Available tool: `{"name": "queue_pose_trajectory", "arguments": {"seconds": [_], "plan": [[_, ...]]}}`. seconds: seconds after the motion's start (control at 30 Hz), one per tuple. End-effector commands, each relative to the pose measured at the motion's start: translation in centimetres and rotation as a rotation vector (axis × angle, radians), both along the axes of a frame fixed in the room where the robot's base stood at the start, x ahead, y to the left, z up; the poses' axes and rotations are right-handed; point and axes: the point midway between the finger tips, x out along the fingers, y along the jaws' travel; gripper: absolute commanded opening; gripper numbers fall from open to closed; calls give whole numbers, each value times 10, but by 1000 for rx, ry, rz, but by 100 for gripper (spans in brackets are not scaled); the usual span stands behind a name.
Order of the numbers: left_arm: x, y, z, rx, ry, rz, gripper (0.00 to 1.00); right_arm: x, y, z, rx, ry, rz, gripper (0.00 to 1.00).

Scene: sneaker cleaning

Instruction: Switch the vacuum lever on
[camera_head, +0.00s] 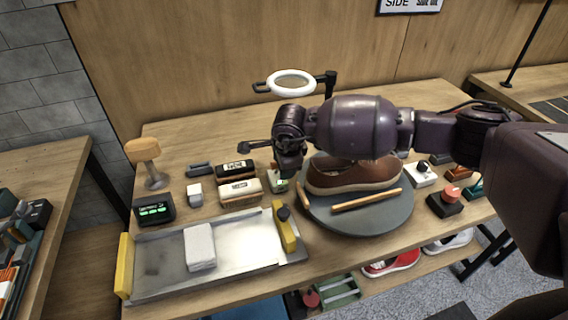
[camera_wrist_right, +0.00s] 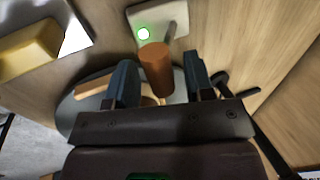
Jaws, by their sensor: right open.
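A small pale box (camera_head: 279,184) with a green spot sits on the table just left of the turntable, below my right gripper. In the right wrist view its pale plate (camera_wrist_right: 172,17) carries a lit green light (camera_wrist_right: 143,34). A brown cylindrical lever handle (camera_wrist_right: 155,68) stands in front of the plate, between my right gripper's fingers. My right gripper (camera_wrist_right: 160,82) is open, with visible room beside the handle; whether a finger touches it I cannot tell. In the head view my right arm hides most of the lever. My left gripper is not in view.
A brown shoe (camera_head: 350,178) lies on the grey turntable (camera_head: 372,224) beside a wooden stick (camera_head: 366,200). A metal tray (camera_head: 155,262) with yellow ends holds a white block (camera_head: 199,247). Brushes (camera_head: 240,190) lie left of the box. A ring lamp (camera_head: 291,83) stands behind.

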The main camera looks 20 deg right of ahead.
Motion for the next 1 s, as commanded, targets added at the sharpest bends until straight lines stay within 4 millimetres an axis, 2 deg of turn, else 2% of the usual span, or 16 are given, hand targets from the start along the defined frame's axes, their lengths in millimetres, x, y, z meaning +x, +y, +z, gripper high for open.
{"name": "queue_pose_trajectory", "arguments": {"seconds": [0.13, 0.27, 0.5, 0.7, 0.83, 1.0], "plan": [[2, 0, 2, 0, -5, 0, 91, 0, 0, 4, 1, -2, 0, 48], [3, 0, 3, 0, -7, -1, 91, -4, 0, 17, 0, -3, 1, 48], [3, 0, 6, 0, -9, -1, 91, -17, -1, 59, 1, -4, 1, 48], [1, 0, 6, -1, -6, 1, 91, -26, -1, 88, 1, -2, 0, 48], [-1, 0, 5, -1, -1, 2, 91, -30, -1, 99, -1, -1, 0, 48], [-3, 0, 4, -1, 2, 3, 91, -32, -1, 103, 0, 0, 0, 48]]}}
